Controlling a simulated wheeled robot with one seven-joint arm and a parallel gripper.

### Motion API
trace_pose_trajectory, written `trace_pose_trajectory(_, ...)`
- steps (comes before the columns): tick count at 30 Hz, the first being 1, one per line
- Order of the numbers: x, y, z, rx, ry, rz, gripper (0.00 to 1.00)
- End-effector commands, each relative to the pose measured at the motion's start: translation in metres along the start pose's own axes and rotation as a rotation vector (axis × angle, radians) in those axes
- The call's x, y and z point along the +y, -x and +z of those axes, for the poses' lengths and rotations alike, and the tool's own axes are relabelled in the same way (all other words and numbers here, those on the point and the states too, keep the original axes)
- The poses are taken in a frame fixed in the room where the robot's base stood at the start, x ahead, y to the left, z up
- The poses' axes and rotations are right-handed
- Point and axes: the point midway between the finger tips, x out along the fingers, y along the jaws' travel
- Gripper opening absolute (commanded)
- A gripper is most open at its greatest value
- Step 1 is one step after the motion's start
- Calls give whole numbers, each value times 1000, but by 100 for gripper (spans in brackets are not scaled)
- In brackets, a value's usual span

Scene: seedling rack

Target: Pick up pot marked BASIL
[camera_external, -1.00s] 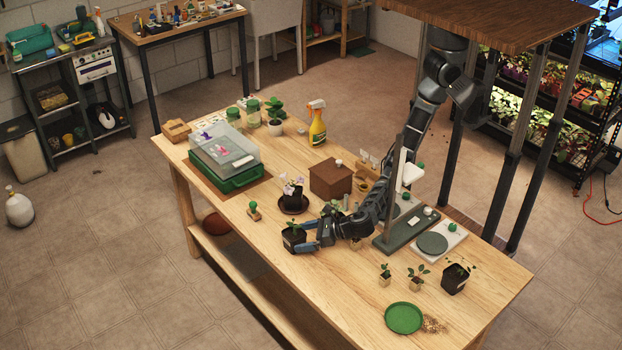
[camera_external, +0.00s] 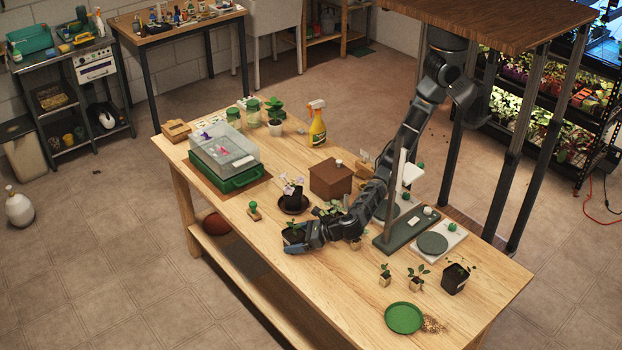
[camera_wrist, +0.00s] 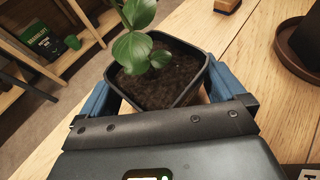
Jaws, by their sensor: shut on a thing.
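A dark square pot (camera_external: 292,236) with a broad-leaved green seedling stands near the table's front edge. My gripper (camera_external: 297,244) is shut on this pot from the right, its blue fingers along two opposite sides. In the wrist view the pot (camera_wrist: 185,92) shows soil and green leaves between the fingers (camera_wrist: 160,95). No marking is readable on it, so I cannot tell if it says BASIL. I cannot tell whether its base touches the table. Another black pot (camera_external: 454,283) with a thin plant stands at the right.
A flowering pot on a dark saucer (camera_external: 294,210) stands just behind the held pot. A green-knobbed wooden stamp (camera_external: 254,214) is to its left. A brown box (camera_external: 331,181), a dark green stand (camera_external: 405,234) and seedling cubes (camera_external: 415,286) are near my arm.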

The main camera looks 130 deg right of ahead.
Motion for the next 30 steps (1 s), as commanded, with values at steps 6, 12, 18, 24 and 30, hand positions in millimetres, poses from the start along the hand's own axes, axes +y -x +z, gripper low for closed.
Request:
trace_pose_trajectory(6, 0, 0, 1, -1, 0, 0, 58)
trace_pose_trajectory(12, 0, 1, 3, -1, 0, 0, 58)
trace_pose_trajectory(18, 0, 5, 13, -1, -1, 0, 58)
trace_pose_trajectory(24, 0, 13, 31, -1, 0, 0, 58)
trace_pose_trajectory(30, -10, 17, 47, 2, -4, -3, 58)
